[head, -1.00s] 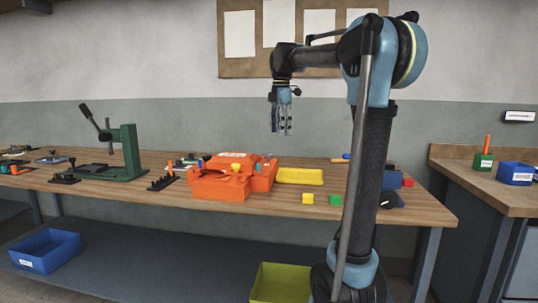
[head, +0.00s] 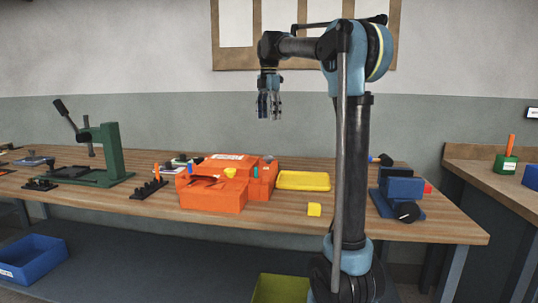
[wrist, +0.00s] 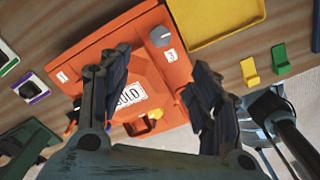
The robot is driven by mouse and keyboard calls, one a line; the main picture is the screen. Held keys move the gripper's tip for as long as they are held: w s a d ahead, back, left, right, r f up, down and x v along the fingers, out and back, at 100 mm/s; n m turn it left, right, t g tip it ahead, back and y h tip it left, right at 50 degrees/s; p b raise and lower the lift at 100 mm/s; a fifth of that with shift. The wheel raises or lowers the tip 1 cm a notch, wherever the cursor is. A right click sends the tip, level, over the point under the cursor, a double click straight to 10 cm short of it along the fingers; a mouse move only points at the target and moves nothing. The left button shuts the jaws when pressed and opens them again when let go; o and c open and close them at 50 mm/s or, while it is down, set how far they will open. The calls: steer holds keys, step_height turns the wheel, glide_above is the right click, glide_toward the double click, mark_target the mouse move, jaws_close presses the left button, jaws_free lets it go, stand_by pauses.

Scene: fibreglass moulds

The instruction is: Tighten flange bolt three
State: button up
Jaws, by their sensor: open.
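The orange mould (head: 222,190) sits on the wooden bench, and its top fills the middle of the wrist view (wrist: 90,62). A grey hex bolt head (wrist: 160,36) stands at its upper right corner beside a white tag reading 3 (wrist: 170,56). Another tag, which looks like 1 (wrist: 62,77), is at the left corner. A yellow part (wrist: 150,123) lies near the mould's white label. My gripper (head: 269,112) hangs fingers down above the mould, open and empty. In the wrist view its two fingers stand well apart, and the bolt is beyond their tips.
A yellow tray (head: 303,181) lies right of the mould, with a yellow block (head: 314,210) in front. A blue vise (head: 402,193) stands right of my arm. A green press (head: 104,158) and a black rack (head: 150,190) are to the left. Bench space before the tray is mostly clear.

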mark_target(269, 156)
step_height(269, 156, down, 17)
stand_by(0.7)
steer(key=c, duration=1)
